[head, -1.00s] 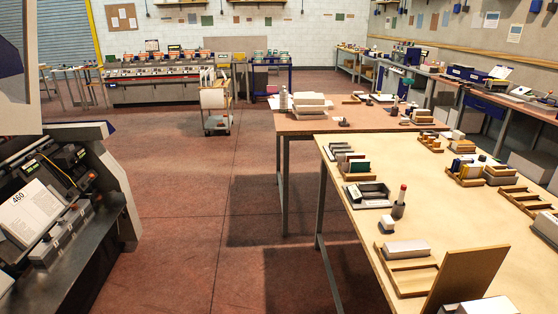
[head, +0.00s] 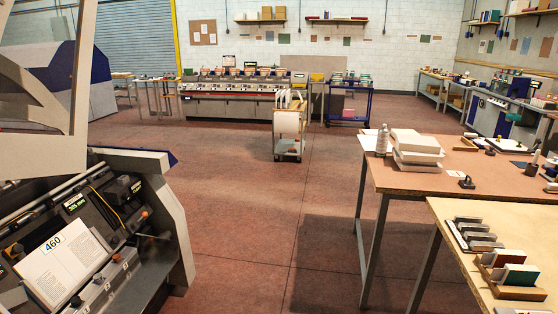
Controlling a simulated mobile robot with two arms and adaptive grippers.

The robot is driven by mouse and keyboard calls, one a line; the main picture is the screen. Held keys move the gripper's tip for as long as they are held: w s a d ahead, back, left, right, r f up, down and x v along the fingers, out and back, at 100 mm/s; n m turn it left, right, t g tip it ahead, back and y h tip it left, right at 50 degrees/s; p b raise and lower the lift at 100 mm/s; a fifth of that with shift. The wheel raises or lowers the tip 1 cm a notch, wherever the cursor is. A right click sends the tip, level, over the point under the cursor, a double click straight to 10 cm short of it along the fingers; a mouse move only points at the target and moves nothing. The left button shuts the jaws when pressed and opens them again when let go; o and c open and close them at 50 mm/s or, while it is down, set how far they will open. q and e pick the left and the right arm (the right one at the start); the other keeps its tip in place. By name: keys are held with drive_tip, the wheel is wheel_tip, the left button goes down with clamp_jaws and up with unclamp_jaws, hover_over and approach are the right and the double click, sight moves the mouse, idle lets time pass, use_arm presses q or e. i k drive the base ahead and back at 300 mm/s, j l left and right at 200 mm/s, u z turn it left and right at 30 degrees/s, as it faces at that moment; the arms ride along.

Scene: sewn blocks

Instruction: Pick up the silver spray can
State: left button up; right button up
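A small upright silver-grey can or bottle (head: 381,140) stands on the reddish-brown table (head: 440,185), just left of a stack of white paper blocks (head: 415,148). It looks like the silver spray can, but it is too small to be sure. Neither of my grippers is in view.
A large machine with a tilted panel (head: 70,250) fills the left front. A pale table (head: 460,280) with small blocks is at the right front. A white cart (head: 288,135) stands mid-room. The red floor (head: 250,200) between machine and tables is clear.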

sight(382, 134)
drive_tip(key=i, duration=2.35)
drive_tip(key=i+z, duration=0.25)
drive_tip(key=i, duration=0.2)
drive_tip(key=i+j+z, duration=0.25)
drive_tip(key=i, duration=0.2)
drive_tip(key=i+j+z, duration=0.25)
drive_tip(key=i, duration=0.2)
drive_tip(key=i+j+z, duration=0.25)
drive_tip(key=i+j, duration=0.05)
drive_tip(key=i, duration=0.1)
